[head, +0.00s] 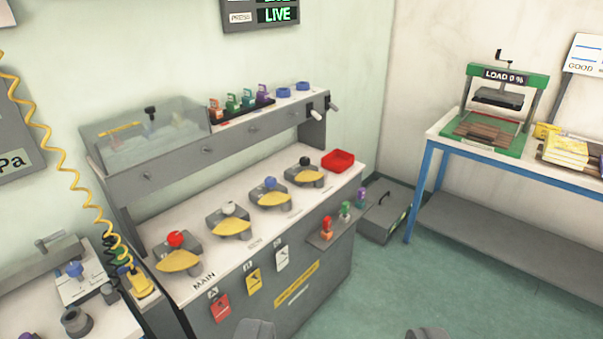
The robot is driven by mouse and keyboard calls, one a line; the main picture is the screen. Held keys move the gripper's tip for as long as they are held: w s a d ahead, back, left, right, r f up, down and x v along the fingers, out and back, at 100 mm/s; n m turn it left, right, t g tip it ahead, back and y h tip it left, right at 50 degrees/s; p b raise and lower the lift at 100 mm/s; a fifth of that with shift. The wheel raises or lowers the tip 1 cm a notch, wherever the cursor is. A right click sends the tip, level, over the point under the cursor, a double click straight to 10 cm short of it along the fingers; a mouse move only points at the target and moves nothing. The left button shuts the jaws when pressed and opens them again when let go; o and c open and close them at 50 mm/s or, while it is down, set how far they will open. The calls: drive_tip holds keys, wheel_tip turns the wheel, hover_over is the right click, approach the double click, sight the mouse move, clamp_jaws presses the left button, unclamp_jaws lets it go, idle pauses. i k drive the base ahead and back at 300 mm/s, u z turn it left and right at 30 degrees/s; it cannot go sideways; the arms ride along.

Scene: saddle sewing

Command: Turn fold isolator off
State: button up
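A grey bench carries a row of isolators with yellow plates: one with a red knob (176,239) beside the word MAIN, one with a white knob (228,209), one with a blue knob (270,183) and one with a black knob (305,161). The labels beyond MAIN are too small to read, so I cannot tell which is the fold isolator. My gripper (341,333) shows only as two wide-apart grey fingertips at the bottom edge. It is open, with nothing seen between them, and apart from the isolators.
A wall display (277,15) reads PRESS and LIVE. A raised shelf holds a clear cover (145,135) and coloured padlocks (240,100). A red tray (338,161) sits at the bench's far end. A small side ledge (330,235) juts out. Green floor (400,285) is clear at right.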

sight(273, 198)
drive_tip(key=z, duration=0.2)
drive_tip(key=i, duration=1.75)
drive_tip(key=u, duration=0.8)
